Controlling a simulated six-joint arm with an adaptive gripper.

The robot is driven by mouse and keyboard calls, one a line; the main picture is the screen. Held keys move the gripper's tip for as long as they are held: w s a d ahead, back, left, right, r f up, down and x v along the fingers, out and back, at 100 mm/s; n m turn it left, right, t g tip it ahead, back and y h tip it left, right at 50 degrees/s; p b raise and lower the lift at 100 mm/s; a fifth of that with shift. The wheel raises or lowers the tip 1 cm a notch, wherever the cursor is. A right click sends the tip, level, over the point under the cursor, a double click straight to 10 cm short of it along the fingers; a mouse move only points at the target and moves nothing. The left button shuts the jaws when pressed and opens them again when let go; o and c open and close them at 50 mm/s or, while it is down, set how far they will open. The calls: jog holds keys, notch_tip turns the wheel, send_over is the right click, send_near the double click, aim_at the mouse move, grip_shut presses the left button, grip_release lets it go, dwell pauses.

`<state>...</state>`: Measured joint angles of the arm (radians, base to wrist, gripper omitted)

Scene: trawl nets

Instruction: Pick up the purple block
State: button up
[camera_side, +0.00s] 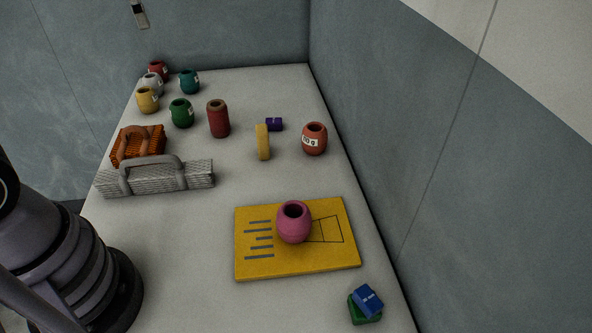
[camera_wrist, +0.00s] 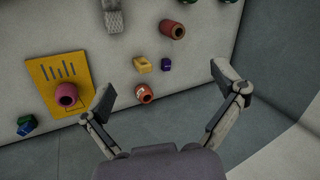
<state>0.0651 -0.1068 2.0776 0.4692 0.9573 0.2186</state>
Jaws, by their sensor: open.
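The purple block (camera_side: 274,124) is small and lies on the table, behind the yellow piece and left of the orange-red labelled pot. In the wrist view the purple block (camera_wrist: 166,65) sits right of the yellow piece, ahead of the gap between my fingers. My gripper (camera_wrist: 163,84) is open wide and empty. It appears above the table and apart from the block. My gripper is out of frame in the side view.
Close to the block are the yellow piece (camera_side: 262,142), the orange-red pot (camera_side: 314,138) and a tall red jar (camera_side: 219,118). A pink pot (camera_side: 294,222) stands on a yellow board (camera_side: 255,268). A blue block (camera_side: 368,300) rests on a green one. Walls border the table.

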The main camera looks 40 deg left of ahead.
jog(key=w+a+f+m+y, duration=0.1)
jog(key=w+f+m+y, duration=0.15)
jog(key=w, duration=0.45)
jog(key=w+a+f+m+y, duration=0.1)
jog(key=w+f+m, duration=0.25)
jog(key=w, duration=0.35)
jog(key=m+t+y, duration=0.3)
jog(key=m+y, duration=0.1)
jog(key=m, duration=0.8)
send_over(275, 122)
jog(key=d, duration=0.2)
notch_tip(275, 122, down, 28)
jog(key=f, duration=0.4)
jog(key=s+f, duration=0.1)
jog(key=f, duration=0.2)
jog(key=shift+a, duration=0.25)
jog(key=shift+x, duration=1.1)
jog(key=shift+w+a+f, duration=0.25)
jog(key=shift+w+a, duration=0.05)
jog(key=shift+a, duration=0.05)
jog(key=c, duration=1.2)
jog(key=shift+r, duration=0.15)
jog(key=shift+c, duration=0.2)
